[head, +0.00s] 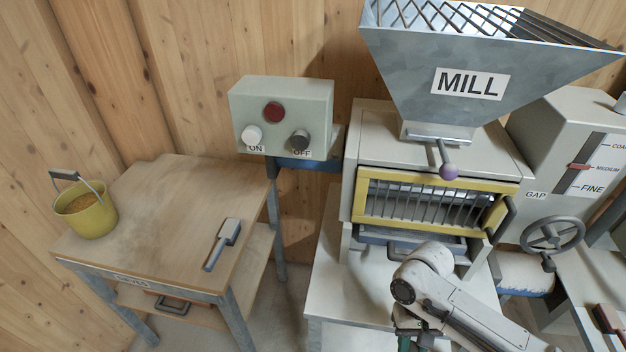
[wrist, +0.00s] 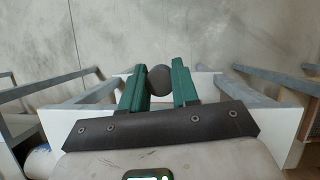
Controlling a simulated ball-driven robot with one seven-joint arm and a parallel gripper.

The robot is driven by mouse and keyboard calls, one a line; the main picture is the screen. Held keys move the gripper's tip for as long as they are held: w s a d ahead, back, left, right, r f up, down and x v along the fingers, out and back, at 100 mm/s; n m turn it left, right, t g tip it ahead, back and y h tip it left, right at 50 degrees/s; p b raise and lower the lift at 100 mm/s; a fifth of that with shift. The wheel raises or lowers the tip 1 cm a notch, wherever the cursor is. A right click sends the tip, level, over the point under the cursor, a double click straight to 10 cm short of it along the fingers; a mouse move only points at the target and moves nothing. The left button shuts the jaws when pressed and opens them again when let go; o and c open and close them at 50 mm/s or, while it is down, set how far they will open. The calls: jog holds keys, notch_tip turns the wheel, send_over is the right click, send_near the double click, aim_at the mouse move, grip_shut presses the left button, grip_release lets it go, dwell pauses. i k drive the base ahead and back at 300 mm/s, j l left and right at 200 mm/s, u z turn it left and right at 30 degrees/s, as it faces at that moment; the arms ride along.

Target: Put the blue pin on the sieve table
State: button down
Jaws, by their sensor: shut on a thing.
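The sieve table (head: 160,215) is the wooden-topped table at the left in the head view, with a label on its front edge. My gripper (head: 412,342) is low at the bottom of the head view, in front of the mill and well right of the table. In the wrist view, my gripper (wrist: 158,84) has its green fingers shut on a dark grey round-ended thing (wrist: 160,79). Only its rounded end shows, and I cannot make out any blue on it. No blue pin shows clearly elsewhere.
A yellow bucket (head: 85,213) stands at the table's left and a grey hand tool (head: 223,243) lies near its right edge. The table's middle is clear. A control box (head: 281,114) stands behind, and the mill (head: 435,190) and its white stand (head: 345,285) are beside my arm.

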aim_at(162, 241)
jog(key=i+u, duration=0.1)
jog(key=u, duration=0.75)
jog(key=i+u, duration=0.15)
jog(key=u, duration=0.75)
jog(key=i+l+u, duration=0.4)
jog(key=l, duration=0.25)
jog(key=i+l+u, duration=0.25)
jog(key=l+u, duration=0.2)
jog(key=l, duration=0.3)
jog(key=i+l, duration=0.2)
jog(key=l, duration=0.2)
